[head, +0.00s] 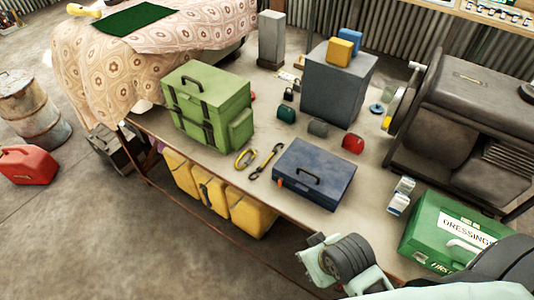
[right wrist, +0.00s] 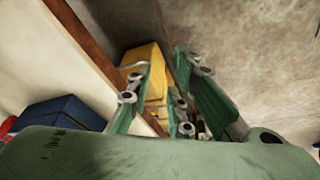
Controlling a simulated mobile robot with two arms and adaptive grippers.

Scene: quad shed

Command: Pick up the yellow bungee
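A small yellow loop (head: 245,158), which looks like the yellow bungee, lies on the bench top (head: 225,172) in the head view. It is just right of the green box's front corner. A yellow and black elongated item (head: 265,162) lies right beside it. My right gripper (head: 322,262) is off the bench's front edge at lower right, well apart from the loop. In the right wrist view its two fingers (right wrist: 165,85) stand apart, with nothing held between them. The loop cannot be made out there. My left gripper is not in view.
A green box (head: 205,105) and a blue toolbox (head: 314,173) flank the loop. Several yellow containers (head: 250,215) stand beneath the bench. A green first-aid case (head: 455,235) and a dark machine (head: 465,120) are at right. The floor in front (head: 90,230) is clear.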

